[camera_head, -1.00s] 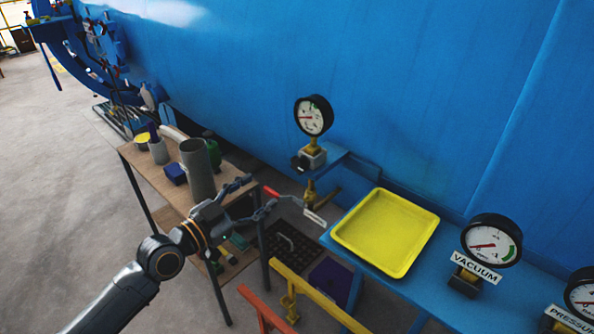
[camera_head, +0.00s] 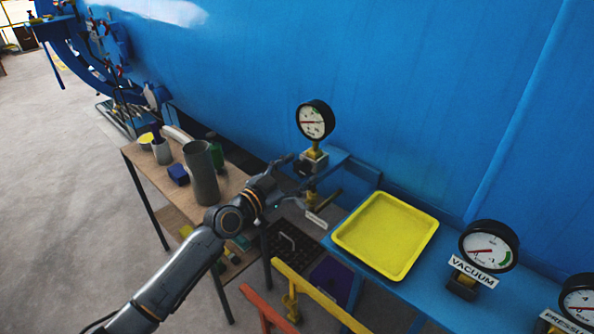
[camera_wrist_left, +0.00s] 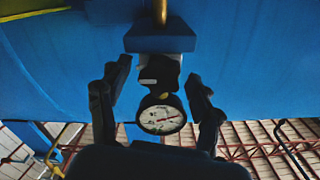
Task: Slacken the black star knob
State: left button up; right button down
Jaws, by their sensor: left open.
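The black star knob (camera_head: 302,168) is a small dark shape on the valve below the round gauge on the blue vessel's side. Its lobes are too small to make out. My left gripper (camera_head: 296,180) is open and reaches in from the left, its fingers close to the knob. In the left wrist view the open fingers of this gripper (camera_wrist_left: 160,78) stand on either side of a dark block (camera_wrist_left: 160,70), apparently the knob, with a gap on both sides. Part of the valve is hidden by the gripper in the head view. My right gripper is not in view.
A gauge (camera_head: 315,120) sits just above the valve, and a small label (camera_head: 316,218) hangs below. A yellow tray (camera_head: 385,236) lies on the blue shelf to the right. A wooden table (camera_head: 150,172) with a grey cylinder (camera_head: 200,172) stands left, under my arm.

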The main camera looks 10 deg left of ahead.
pick_arm(q)
jog(key=shift+c, duration=0.2)
jog(key=c, duration=1.1)
jog(key=n+b, duration=0.1)
jog(key=n, duration=0.1)
jog(key=shift+f+n, duration=0.1)
jog(key=shift+n, duration=0.2)
jog(key=n, duration=0.3)
jog(key=o, duration=1.1)
jog(key=shift+o, duration=0.2)
jog(key=v, duration=1.2)
